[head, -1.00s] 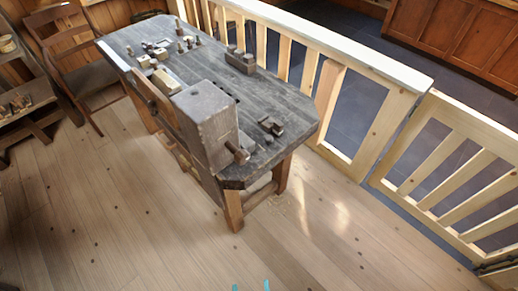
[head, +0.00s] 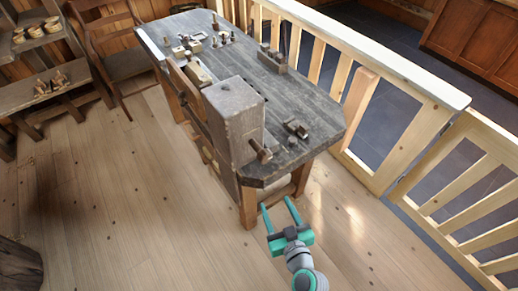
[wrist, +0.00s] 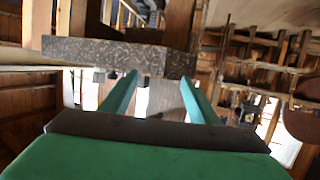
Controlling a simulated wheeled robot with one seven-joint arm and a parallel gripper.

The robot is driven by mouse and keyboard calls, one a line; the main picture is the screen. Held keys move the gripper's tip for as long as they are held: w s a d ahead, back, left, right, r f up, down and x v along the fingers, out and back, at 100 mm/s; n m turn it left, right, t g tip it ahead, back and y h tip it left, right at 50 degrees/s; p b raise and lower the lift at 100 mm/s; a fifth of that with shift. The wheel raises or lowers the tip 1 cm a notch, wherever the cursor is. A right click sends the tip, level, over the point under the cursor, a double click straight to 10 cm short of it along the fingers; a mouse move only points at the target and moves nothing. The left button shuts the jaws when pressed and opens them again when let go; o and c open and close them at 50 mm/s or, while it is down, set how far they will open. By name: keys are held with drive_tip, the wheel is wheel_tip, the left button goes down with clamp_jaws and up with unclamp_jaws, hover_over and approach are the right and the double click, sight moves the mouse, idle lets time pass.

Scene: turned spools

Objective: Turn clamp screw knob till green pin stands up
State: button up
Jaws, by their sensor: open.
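A large wooden block (head: 235,118) stands along the near side of the workbench (head: 300,98). A wooden screw with a knob-like end (head: 262,152) sticks out of its near end. A small dark wooden piece (head: 296,129) lies on the bench top near the right corner; I cannot tell which of the two is the clamp screw knob. No green pin can be made out. My gripper (head: 277,204) is open and empty, in front of the bench's near end and apart from the knob. Its two green fingers also show in the wrist view (wrist: 159,80), with a dark slab edge (wrist: 120,55) beyond them.
Small wooden pieces (head: 192,43) and a dark holder (head: 272,58) sit on the bench. A pale railing (head: 385,85) runs along its right side. A chair (head: 105,50) and shelf (head: 45,75) stand at the left. The floor (head: 130,200) at left front is clear.

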sight(259, 150)
drive_tip(key=w+r+n+y, duration=0.2)
drive_tip(key=r, duration=0.2)
drive_tip(key=w+r+n+y, duration=0.2)
drive_tip(key=r, duration=0.2)
drive_tip(key=w+r+n+y, duration=0.2)
drive_tip(key=r, duration=0.2)
drive_tip(key=shift+w+a+r+t, duration=0.2)
drive_tip(key=shift+w+a+t, duration=0.05)
drive_tip(key=shift+t, duration=0.05)
drive_tip(key=x, duration=0.9)
drive_tip(key=shift+w+a, duration=0.2)
drive_tip(key=shift+w, duration=0.05)
drive_tip(key=c, duration=1)
